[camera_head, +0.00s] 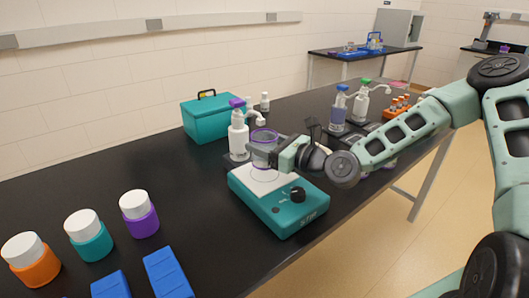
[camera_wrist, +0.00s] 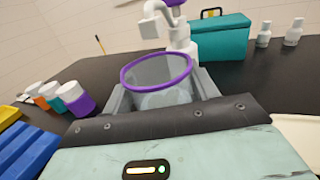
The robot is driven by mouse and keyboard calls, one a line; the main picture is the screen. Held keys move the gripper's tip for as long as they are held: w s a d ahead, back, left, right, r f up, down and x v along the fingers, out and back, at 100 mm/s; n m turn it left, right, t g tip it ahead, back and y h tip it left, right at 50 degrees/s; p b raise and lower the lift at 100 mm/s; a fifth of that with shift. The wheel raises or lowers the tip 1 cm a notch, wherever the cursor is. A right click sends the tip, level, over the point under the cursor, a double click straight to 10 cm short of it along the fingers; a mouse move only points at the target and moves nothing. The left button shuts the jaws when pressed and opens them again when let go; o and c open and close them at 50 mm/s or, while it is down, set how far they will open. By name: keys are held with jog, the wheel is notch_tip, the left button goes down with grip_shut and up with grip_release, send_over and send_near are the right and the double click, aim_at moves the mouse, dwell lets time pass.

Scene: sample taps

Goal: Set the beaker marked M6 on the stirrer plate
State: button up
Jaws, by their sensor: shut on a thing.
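The stirrer plate (camera_head: 290,208) is a teal box with a white top and a black knob, standing on the black bench. A clear beaker with a purple rim (camera_head: 264,148) is upright at the rear of the white top; I cannot tell whether its base touches the plate. The beaker also shows in the wrist view (camera_wrist: 158,78), between the jaws. My gripper (camera_head: 262,155) is shut on this beaker from the right. No M6 mark is legible on it. The plate is hidden in the wrist view.
A white dispenser bottle with a purple cap (camera_head: 238,135) stands just behind the beaker. A teal case (camera_head: 207,120) is farther back. Jars with orange, teal and purple bodies (camera_head: 90,238) and blue racks (camera_head: 167,272) are at left. Other dispensers (camera_head: 338,110) stand right.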

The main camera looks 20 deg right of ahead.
jog(key=shift+f, duration=1.5)
jog(key=shift+f, duration=0.1)
jog(key=o, duration=1)
jog(key=shift+o, duration=0.2)
